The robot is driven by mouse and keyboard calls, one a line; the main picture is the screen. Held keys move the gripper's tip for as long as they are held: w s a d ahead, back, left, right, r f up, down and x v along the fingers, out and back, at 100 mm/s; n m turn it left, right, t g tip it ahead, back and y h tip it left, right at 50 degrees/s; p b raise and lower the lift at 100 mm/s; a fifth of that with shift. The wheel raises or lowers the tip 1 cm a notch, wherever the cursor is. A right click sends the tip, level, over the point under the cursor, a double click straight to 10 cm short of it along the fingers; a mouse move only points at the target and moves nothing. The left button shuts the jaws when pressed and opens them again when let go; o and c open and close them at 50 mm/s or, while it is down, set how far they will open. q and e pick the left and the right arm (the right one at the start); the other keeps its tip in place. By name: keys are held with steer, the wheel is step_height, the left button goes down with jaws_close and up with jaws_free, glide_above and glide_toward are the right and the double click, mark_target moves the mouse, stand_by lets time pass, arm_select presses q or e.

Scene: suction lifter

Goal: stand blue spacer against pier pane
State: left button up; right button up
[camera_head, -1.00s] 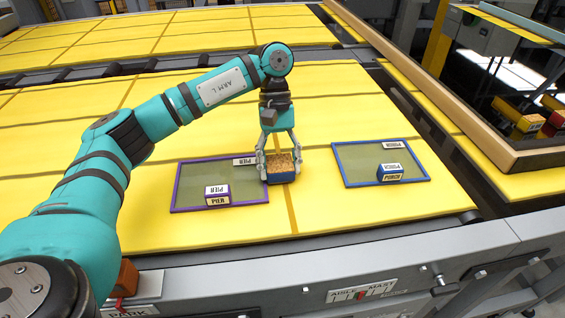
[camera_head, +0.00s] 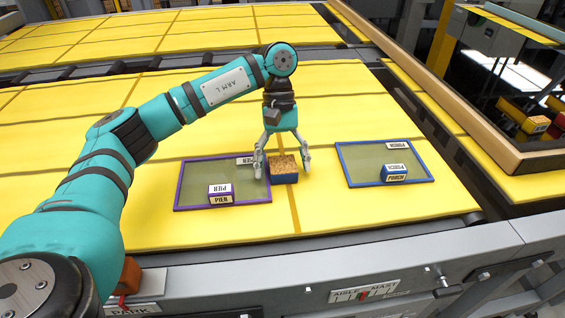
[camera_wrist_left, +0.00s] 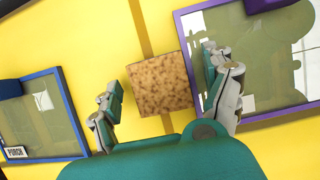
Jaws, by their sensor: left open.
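The blue spacer (camera_head: 284,177) has blue sides and a speckled brown top, which also shows in the left wrist view (camera_wrist_left: 160,84). It sits on the yellow surface by the right edge of the pier pane (camera_head: 196,170), a purple-framed pane labelled PIER. I cannot tell whether spacer and frame touch. In the left wrist view the purple frame (camera_wrist_left: 190,62) is just right of the spacer. My left gripper (camera_head: 282,172) is open, with one finger on either side of the spacer and gaps showing. It also shows in the left wrist view (camera_wrist_left: 163,92). My right gripper is out of view.
A small PIER block (camera_head: 220,197) stands at the pier pane's front edge. The blue-framed porch pane (camera_head: 342,165) lies to the right with a PORCH block (camera_head: 395,178). A wooden rail (camera_head: 430,100) bounds the right side. Yellow surface between the panes is clear beyond the spacer.

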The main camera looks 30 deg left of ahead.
arm_select(q)
steer(key=v, duration=1.2)
